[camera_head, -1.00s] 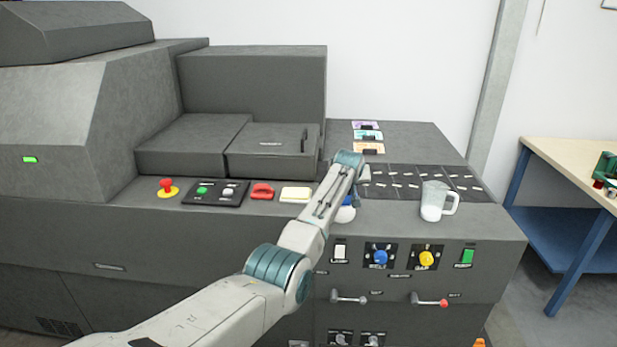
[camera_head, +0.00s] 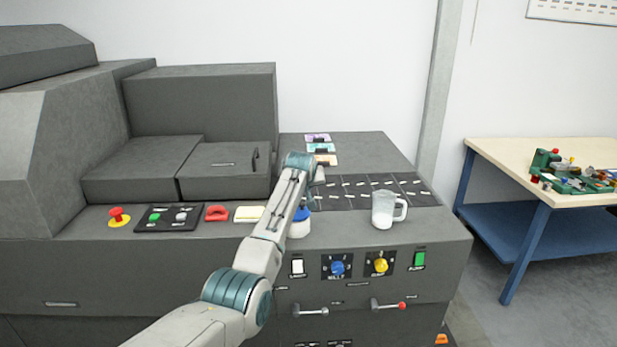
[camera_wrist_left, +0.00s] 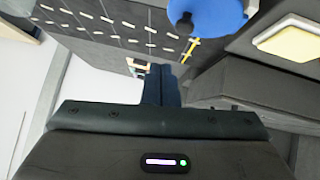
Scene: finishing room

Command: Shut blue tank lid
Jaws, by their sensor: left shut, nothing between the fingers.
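My right gripper is not in view.
A white jar with a blue lid (camera_head: 301,215) stands beside my left forearm; its lid also shows in the wrist view (camera_wrist_left: 222,14). A dark panel with pale marks (camera_head: 372,188) lies between. A table (camera_head: 500,155) is at right.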

